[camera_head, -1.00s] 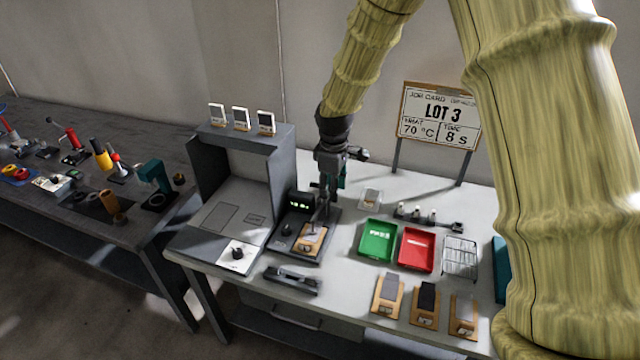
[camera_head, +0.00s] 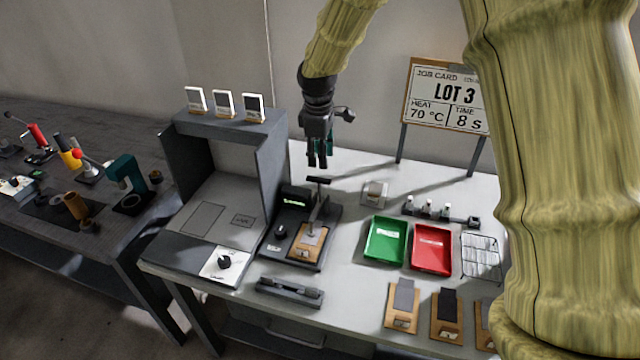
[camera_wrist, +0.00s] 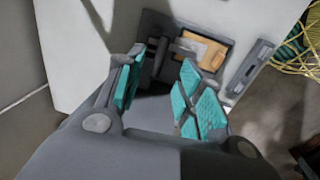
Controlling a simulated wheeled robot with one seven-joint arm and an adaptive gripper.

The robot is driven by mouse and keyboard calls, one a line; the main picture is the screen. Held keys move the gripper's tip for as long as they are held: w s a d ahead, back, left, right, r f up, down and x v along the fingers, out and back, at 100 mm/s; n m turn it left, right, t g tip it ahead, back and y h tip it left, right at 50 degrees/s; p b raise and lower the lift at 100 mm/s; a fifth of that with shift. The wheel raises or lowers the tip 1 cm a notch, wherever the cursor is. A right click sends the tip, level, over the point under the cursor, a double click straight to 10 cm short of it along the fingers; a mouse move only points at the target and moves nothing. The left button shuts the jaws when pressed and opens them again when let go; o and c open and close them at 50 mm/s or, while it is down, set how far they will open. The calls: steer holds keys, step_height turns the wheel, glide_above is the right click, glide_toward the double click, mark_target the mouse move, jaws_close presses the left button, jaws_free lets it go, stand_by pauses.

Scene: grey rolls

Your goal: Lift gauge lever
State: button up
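The gauge (camera_head: 282,240) is a dark device on the white table, with a lit green display and a round knob. A tan card with a grey patch (camera_head: 308,240) lies on its base. A thin upright with a dark T-shaped top, seemingly the lever (camera_head: 318,182), rises behind the card. My gripper (camera_head: 318,160) hangs just above that top, pointing down, apart from it. In the wrist view my gripper (camera_wrist: 163,78) has its teal-padded fingers spread with nothing held between them; the gauge (camera_wrist: 165,58) and card (camera_wrist: 205,50) lie beyond. The lever's exact angle is hard to tell.
A grey open-fronted press (camera_head: 215,200) stands close left. A green tray (camera_head: 386,241), red tray (camera_head: 431,249) and wire rack (camera_head: 481,256) are right. A dark bar tool (camera_head: 290,291) lies in front. The job card sign (camera_head: 446,95) stands behind.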

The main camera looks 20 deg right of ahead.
mark_target(321, 179)
steer(key=f+p, duration=0.1)
steer(key=f, duration=0.2)
steer(key=f+p, duration=0.1)
steer(key=f, duration=0.3)
steer(key=f+p, duration=0.1)
steer(key=f, duration=0.2)
steer(key=shift+w+d+f, duration=0.2)
steer(key=shift+w+f, duration=0.05)
steer(key=shift+w, duration=0.15)
jaws_close()
